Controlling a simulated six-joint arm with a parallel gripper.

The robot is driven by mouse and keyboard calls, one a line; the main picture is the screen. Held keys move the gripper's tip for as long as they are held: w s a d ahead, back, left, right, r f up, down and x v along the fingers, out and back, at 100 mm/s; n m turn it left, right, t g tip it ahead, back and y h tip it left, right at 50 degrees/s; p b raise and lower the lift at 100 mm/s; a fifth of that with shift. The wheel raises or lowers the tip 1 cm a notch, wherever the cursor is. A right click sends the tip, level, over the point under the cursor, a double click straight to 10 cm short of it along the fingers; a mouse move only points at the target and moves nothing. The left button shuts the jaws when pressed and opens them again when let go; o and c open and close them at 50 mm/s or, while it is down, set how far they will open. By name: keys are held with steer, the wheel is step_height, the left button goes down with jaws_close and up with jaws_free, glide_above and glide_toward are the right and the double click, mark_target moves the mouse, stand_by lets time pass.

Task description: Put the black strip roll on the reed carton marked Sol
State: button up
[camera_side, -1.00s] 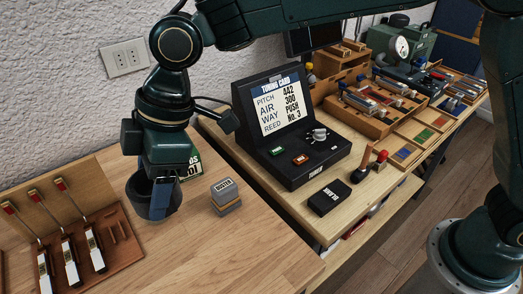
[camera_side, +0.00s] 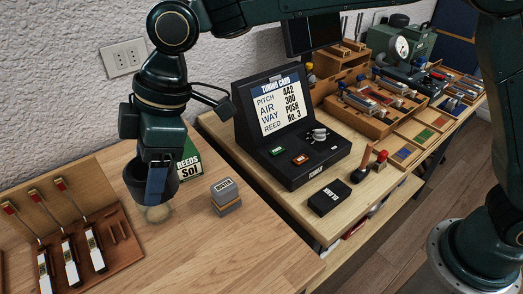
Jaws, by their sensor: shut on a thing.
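The black strip roll (camera_side: 133,182) is in my gripper (camera_side: 157,185), held above the wooden bench. One blue finger shows against the front of the roll; the other finger is hidden. The green and white reed carton marked Sol (camera_side: 190,168) stands just behind and to the right of the roll. My gripper and the roll cover its left part, and its top is partly hidden by my wrist.
A small grey block stack with a label (camera_side: 226,196) stands right of the carton. A wooden tray with reed tools (camera_side: 118,262) lies at left. The tuning device (camera_side: 290,140) and a black box (camera_side: 329,197) are on the adjoining bench.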

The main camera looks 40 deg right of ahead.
steer(key=w+d+r+m+t, duration=0.1)
steer(key=w+d+r+m, duration=0.15)
steer(key=w, duration=0.35)
steer(key=w+d+r+m, duration=0.1)
steer(key=w+d, duration=0.2)
steer(key=w, duration=0.2)
step_height(320, 180, up, 4)
steer(key=m+t+h, duration=0.1)
steer(key=m, duration=0.3)
glide_above(189, 146)
steer(key=s+d, duration=0.1)
steer(key=shift+s+d+f+n, duration=0.1)
steer(key=shift+s+f+n, duration=0.05)
steer(key=shift+n, duration=0.1)
steer(key=shift+f, duration=0.1)
steer(key=shift+f, duration=9.9)
steer(key=shift+f, duration=0.15)
steer(key=o, duration=1)
